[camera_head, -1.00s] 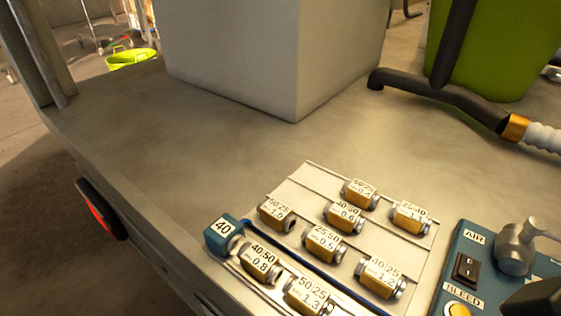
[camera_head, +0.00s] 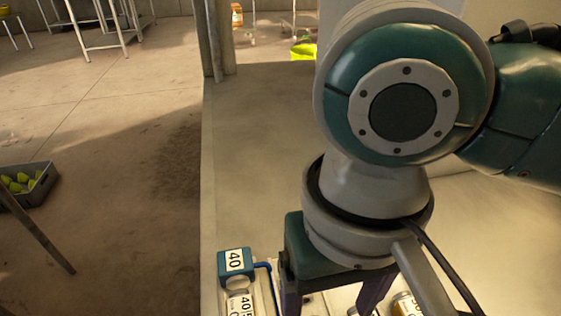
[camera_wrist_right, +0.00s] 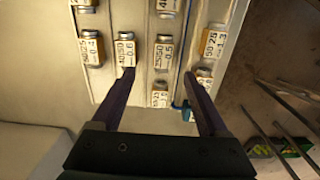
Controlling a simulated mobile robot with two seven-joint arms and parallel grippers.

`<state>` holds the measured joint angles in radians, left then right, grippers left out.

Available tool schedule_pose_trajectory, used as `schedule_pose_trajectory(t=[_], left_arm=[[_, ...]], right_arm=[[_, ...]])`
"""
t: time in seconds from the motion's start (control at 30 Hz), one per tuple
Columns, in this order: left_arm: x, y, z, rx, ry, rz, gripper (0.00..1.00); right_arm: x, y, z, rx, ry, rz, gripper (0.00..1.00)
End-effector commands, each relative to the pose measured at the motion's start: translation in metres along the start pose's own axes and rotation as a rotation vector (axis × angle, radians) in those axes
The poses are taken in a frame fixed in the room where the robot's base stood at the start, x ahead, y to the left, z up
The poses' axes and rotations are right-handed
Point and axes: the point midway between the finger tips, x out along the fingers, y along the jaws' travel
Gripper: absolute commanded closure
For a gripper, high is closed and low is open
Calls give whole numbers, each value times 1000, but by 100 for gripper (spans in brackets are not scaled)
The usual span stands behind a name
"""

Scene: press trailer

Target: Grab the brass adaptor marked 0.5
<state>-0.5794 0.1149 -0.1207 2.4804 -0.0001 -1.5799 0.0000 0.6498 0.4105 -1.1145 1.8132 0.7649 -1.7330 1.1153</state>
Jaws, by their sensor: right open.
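The brass adaptor with a label that looks like 0.5 (camera_wrist_right: 163,54) lies in the rack (camera_wrist_right: 143,22) in the right wrist view, a little beyond and between my fingertips. My right gripper (camera_wrist_right: 158,74) is open and empty, its fingers spread over the rack. Another adaptor (camera_wrist_right: 160,97) lies between the fingers, nearer the palm. The adaptor marked 0.6 (camera_wrist_right: 125,50) is by the left fingertip. In the head view my right gripper (camera_head: 330,302) points down over the rack, and my arm hides most of the adaptors. My left gripper is not in view.
More adaptors stand close by, one at the right fingertip (camera_wrist_right: 205,74) and one beyond it (camera_wrist_right: 213,42). A blue block marked 40 (camera_head: 235,267) stands at the rack's end. The trailer top (camera_head: 255,150) left of my arm is clear. A grey crate (camera_head: 28,186) stands on the floor.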

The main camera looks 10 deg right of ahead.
Motion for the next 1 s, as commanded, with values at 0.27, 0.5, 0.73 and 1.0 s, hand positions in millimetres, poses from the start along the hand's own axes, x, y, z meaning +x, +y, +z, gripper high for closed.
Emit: schedule_pose_trajectory(t=[0.27, 0.5, 0.73, 1.0], left_arm=[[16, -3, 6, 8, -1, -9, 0], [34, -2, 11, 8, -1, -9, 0], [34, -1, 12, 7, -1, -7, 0], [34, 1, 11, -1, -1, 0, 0]], right_arm=[[34, -1, 0, -1, 1, 0, 22], [70, -3, -2, -3, 2, -2, 22], [75, -3, -2, -4, 4, -3, 22], [75, -3, -2, -4, 4, -3, 43]])
